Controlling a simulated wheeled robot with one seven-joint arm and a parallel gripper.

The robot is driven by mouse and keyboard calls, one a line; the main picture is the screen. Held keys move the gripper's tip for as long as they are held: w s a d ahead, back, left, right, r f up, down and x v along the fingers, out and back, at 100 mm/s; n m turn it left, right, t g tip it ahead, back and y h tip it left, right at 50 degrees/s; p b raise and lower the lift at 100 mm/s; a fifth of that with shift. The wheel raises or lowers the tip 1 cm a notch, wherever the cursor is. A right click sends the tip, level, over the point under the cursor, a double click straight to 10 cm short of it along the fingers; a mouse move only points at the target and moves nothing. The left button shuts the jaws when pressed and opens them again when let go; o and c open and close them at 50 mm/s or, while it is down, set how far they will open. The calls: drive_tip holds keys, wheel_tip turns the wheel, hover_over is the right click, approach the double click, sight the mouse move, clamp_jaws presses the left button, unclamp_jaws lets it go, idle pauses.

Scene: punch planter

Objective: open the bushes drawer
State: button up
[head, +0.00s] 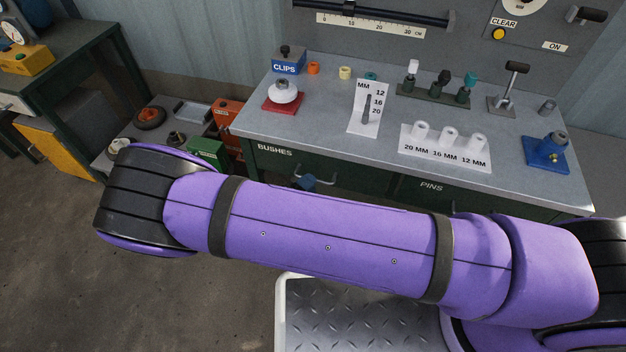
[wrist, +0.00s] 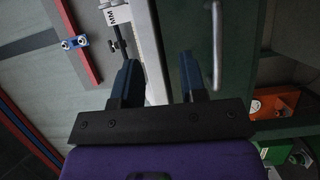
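The bushes drawer (head: 275,161) has a dark green front with a white BUSHES label, under the left part of the grey bench top. Its front looks flush with the bench, though my purple arm hides its lower part in the head view. A blue fingertip of my gripper (head: 307,182) shows beside the drawer's handle (head: 326,182). In the wrist view my gripper (wrist: 157,68) is open, with two blue fingers apart and nothing visibly held. The metal bar handle (wrist: 217,48) lies just right of the right finger, outside the gap. Contact cannot be told.
The bench top (head: 330,125) carries a red-based white knob, a MM gauge card, a white block of bushes and a blue fixture. The pins drawer (head: 460,190) is to the right. Red (head: 228,112) and green boxes stand on the low shelf at left.

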wheel_tip(320, 180, down, 9)
drive_tip(key=s+a+n+t+y, duration=0.2)
drive_tip(key=s+n+t+y, duration=0.1)
drive_tip(key=n+t+y, duration=0.25)
drive_tip(key=shift+m+t, duration=0.25)
drive_tip(key=x, duration=1.1)
drive_tip(key=shift+w+f, duration=0.15)
clamp_jaws()
